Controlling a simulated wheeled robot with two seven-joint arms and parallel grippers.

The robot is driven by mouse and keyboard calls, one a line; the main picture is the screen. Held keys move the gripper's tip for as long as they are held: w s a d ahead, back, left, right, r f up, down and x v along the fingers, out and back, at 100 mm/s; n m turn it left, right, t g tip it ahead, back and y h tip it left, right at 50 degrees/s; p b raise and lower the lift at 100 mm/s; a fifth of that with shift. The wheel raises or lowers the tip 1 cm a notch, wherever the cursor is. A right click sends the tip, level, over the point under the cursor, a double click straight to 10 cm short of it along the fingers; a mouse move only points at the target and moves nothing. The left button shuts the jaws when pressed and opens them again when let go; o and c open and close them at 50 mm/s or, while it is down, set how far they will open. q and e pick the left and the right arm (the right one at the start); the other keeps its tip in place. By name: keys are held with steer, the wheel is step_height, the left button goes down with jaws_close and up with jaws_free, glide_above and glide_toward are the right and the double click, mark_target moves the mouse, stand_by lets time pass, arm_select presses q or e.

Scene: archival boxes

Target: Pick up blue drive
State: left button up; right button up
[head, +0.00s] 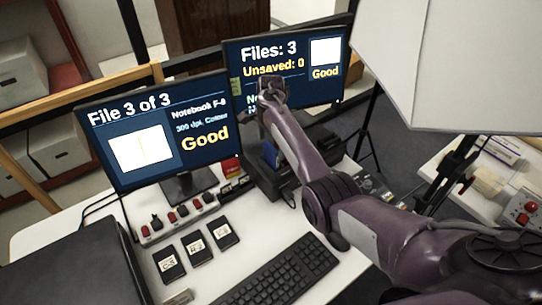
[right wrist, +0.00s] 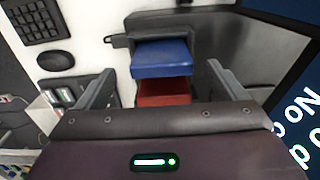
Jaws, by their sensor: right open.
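The blue drive (right wrist: 162,58) sits in a dark dock (right wrist: 200,20) in the right wrist view, with its near end sticking out. In the head view a strip of the blue drive (head: 271,153) shows beside my right arm. A red drive (right wrist: 164,92) shows just below the blue one in the right wrist view. My right gripper (right wrist: 159,72) is open, its fingers on either side of the blue drive with gaps; nothing is held. In the head view the right gripper (head: 270,92) is in front of the right monitor, its fingertips unclear. My left gripper is not in view.
Three labelled black cards (head: 196,247) and a keyboard (head: 281,272) lie on the white desk. A row of red and black switches (head: 182,211) is left of the dock.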

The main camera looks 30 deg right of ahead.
mark_target(271, 158)
step_height(271, 158, down, 2)
steer(key=shift+f, duration=0.1)
steer(key=shift+w+f, duration=0.1)
steer(key=shift+f, duration=0.2)
steer(key=c, duration=1.2)
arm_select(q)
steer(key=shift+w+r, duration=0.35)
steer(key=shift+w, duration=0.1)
arm_select(e)
steer(key=shift+o, duration=0.2)
steer(key=shift+r, duration=0.15)
